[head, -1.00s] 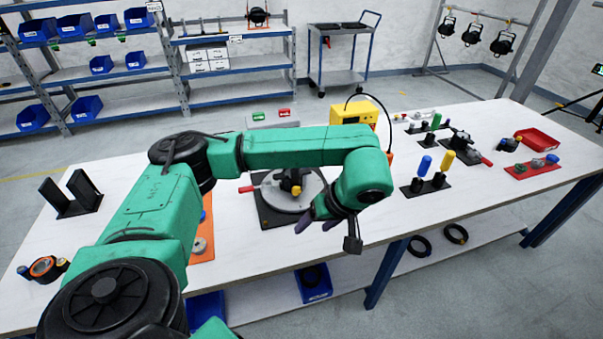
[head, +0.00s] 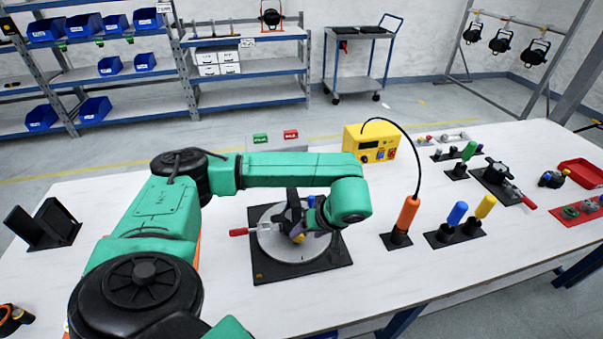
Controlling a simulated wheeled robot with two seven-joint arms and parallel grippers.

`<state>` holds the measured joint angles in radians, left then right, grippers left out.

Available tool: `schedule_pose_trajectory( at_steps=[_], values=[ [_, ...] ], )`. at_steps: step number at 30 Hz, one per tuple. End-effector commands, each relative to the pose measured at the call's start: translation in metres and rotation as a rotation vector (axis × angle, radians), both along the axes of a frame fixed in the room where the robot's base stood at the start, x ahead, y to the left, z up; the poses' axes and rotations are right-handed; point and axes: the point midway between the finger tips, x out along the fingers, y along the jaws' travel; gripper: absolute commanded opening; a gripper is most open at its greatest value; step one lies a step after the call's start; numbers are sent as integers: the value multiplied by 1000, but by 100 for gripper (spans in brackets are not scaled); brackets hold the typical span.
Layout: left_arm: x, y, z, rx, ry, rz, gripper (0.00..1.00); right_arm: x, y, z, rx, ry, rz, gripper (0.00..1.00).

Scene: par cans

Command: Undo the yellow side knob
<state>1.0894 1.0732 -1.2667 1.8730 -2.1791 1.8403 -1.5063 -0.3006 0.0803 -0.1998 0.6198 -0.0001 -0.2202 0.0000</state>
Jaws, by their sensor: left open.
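A round grey turntable (head: 268,240) on a black square base stands on the white table in the middle of the head view. A dark upright fixture (head: 292,198) stands on it, partly hidden by my arm. A small yellow knob (head: 298,239) shows low on the fixture's near side. My left gripper (head: 314,212) is at the fixture's right side, close to it, with its wrist over the turntable's right edge. It is open, its fingers mostly hidden behind the wrist; whether they touch anything cannot be told. My right gripper is out of view.
A red-handled clamp (head: 240,231) is at the turntable's left. To the right stand an orange-handled tool (head: 406,215) with a cable, blue and yellow handled tools (head: 457,213), and a yellow box (head: 370,143). A black bracket (head: 45,225) is at far left.

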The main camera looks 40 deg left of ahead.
Motion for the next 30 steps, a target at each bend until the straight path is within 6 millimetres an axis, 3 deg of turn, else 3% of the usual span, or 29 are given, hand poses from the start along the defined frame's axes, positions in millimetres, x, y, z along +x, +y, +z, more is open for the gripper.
schedule_pose_trajectory(
  at_steps=[6, 16, 21, 22, 30],
  values=[
    [0, 20, -37, 0, 2, 1, 69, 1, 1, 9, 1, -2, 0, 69],
    [1, 24, -46, -1, -1, 0, 69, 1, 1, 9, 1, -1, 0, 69],
    [1, 24, -46, -1, -1, 0, 4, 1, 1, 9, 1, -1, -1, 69],
    [1, 24, -46, -1, -1, 0, 0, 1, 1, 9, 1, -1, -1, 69],
    [0, 24, -46, -11, -16, 1, 0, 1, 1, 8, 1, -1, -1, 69]
  ],
)
